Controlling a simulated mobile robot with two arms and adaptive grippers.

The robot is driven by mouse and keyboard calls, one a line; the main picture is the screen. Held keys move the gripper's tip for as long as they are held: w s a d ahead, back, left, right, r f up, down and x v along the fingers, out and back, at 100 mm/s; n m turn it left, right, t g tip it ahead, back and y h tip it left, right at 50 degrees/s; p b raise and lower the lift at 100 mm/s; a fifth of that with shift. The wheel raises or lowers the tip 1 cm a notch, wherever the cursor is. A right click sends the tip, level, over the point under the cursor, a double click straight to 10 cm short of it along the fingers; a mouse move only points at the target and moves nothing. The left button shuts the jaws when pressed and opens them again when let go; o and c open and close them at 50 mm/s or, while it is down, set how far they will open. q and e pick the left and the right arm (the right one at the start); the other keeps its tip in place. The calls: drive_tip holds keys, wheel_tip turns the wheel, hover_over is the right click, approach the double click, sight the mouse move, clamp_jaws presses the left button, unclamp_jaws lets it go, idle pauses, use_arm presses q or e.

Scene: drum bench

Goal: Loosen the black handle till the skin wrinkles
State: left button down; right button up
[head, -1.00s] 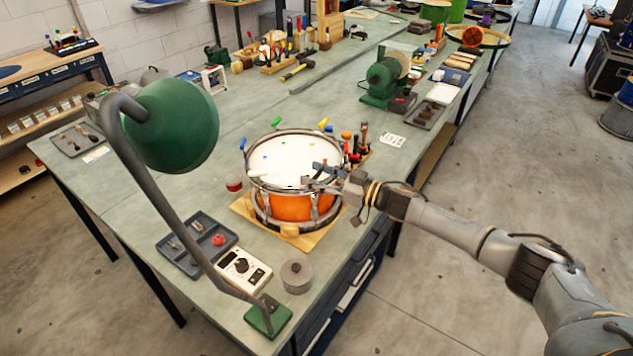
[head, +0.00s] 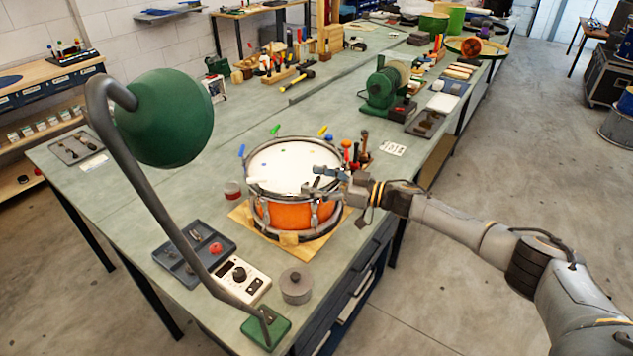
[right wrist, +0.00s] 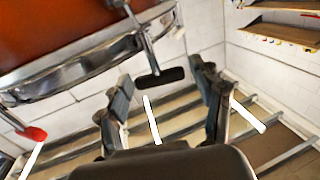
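An orange drum (head: 283,216) with a white skin (head: 280,168) and metal rim stands upright on the bench. I see no clear wrinkles in the skin at this size. Blue (head: 241,151), green (head: 276,129) and yellow (head: 323,130) handles stand around the rim. In the right wrist view the black handle (right wrist: 160,77) is a short bar on a metal stem by the drum's rim (right wrist: 70,75). My right gripper (head: 325,178) is at the drum's right side. In its wrist view (right wrist: 163,95) the fingers are apart, one on each side of the black handle, without visible contact. My left gripper is out of view.
A wooden board (head: 309,249) lies under the drum. A green lamp (head: 165,117) overhangs the bench at left. A grey tray (head: 184,262), a white meter (head: 239,279) and a round tin (head: 296,285) are in front. Upright tools stand behind the drum's right side.

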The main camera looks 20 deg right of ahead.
drive_tip(key=shift+f, duration=0.1)
drive_tip(key=shift+s+d, duration=0.1)
drive_tip(key=v, duration=1.1)
drive_tip(key=shift+s+d, duration=0.2)
drive_tip(key=shift+d, duration=0.1)
